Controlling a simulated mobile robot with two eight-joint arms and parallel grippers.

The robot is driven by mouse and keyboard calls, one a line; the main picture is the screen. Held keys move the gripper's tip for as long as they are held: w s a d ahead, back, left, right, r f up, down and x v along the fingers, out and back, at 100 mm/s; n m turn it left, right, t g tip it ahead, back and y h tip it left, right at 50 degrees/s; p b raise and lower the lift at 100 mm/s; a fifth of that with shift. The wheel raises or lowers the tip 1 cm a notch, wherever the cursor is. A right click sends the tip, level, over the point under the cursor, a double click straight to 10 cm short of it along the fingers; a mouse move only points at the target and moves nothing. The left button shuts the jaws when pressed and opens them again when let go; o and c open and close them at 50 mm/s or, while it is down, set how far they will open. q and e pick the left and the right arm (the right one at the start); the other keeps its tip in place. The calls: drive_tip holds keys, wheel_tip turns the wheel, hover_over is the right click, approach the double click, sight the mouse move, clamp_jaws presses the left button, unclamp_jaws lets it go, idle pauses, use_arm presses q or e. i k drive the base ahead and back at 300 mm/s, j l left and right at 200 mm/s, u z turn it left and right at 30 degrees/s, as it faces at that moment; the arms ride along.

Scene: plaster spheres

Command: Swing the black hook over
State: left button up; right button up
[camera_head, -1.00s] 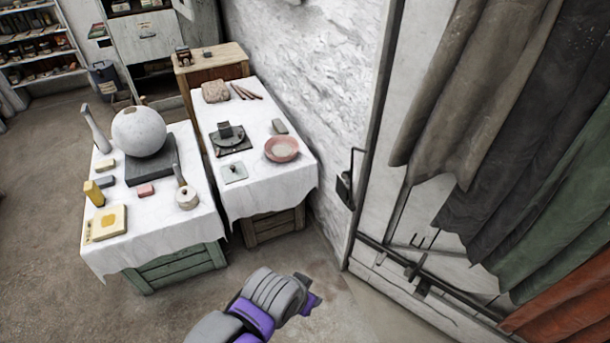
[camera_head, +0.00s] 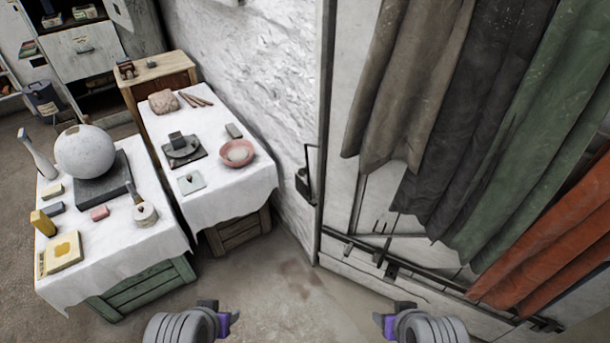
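A black metal hook-like fitting (camera_head: 303,180) hangs on the edge of the white wall, just left of the tall door frame. A long dark bar (camera_head: 420,275) with small upright pieces runs across the lower part of the white door (camera_head: 345,205). I cannot tell for certain which of these dark pieces is the hook. My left gripper (camera_head: 222,318) and my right gripper (camera_head: 388,320) are low at the bottom edge, with purple and dark tips facing inward. Both are well apart from the door and the fitting. Whether their fingers are open is unclear.
Brown, dark, green and orange cloths (camera_head: 540,120) hang over the door's upper right part. Two cloth-covered tables (camera_head: 110,262) stand at left, with a plaster sphere (camera_head: 85,152) and a pink bowl (camera_head: 237,152). The floor (camera_head: 300,290) between tables and door is clear.

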sight(302, 172)
drive_tip(key=i+j, duration=0.15)
drive_tip(key=i, duration=0.7)
